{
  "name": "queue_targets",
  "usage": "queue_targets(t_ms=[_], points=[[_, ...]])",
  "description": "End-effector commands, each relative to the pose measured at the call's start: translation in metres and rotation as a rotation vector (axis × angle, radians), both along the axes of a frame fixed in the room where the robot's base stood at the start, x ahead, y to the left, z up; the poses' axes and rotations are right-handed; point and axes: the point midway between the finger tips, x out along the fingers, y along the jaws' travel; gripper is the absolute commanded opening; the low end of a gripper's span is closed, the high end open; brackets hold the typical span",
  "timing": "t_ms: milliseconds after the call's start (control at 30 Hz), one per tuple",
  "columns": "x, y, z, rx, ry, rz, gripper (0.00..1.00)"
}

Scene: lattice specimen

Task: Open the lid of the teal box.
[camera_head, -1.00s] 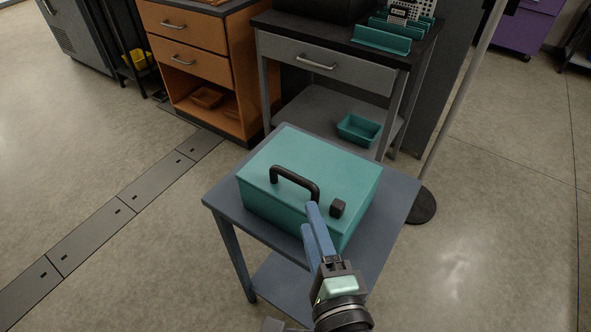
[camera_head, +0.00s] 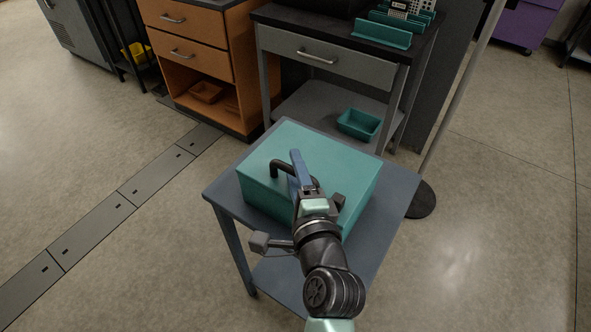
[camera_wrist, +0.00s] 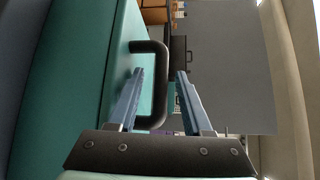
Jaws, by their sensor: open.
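The teal box (camera_head: 262,197) sits on a small grey-blue table, its lid (camera_head: 318,148) closed. A dark arched handle (camera_head: 277,166) stands on the lid, and a small dark block (camera_head: 338,200) shows near the front right. My gripper (camera_head: 298,158) is over the lid at the handle and hides part of it. In the wrist view the blue fingers of my gripper (camera_wrist: 160,75) are open. The handle (camera_wrist: 163,47) reaches into the space between them there, with one finger on the lid side. I cannot tell whether either finger touches it.
The small table (camera_head: 398,190) has narrow free margins around the box. A grey workbench (camera_head: 345,72) with a teal bin (camera_head: 358,124) stands behind, beside an orange drawer cabinet (camera_head: 190,50). A pole with a round base (camera_head: 421,201) stands at right.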

Motion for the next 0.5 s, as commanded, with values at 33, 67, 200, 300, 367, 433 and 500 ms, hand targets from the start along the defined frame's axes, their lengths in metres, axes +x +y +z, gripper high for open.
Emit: queue_targets(t_ms=[33,67,200,300,367,433,500], points=[[-0.0002,-0.0001,0.0000,0.000,0.000,0.000,0.50],[-0.0002,-0.0001,0.0000,0.000,0.000,0.000,0.48],[-0.0004,-0.0002,0.0000,0.000,0.000,0.000,0.23],[-0.0005,-0.0002,0.0000,0.000,0.000,0.000,0.05],[-0.0004,-0.0003,0.0000,0.000,0.000,0.000,0.00],[-0.0004,-0.0003,0.0000,0.000,0.000,0.000,0.00],[-0.0005,-0.0004,0.0000,0.000,0.000,0.000,0.00]])
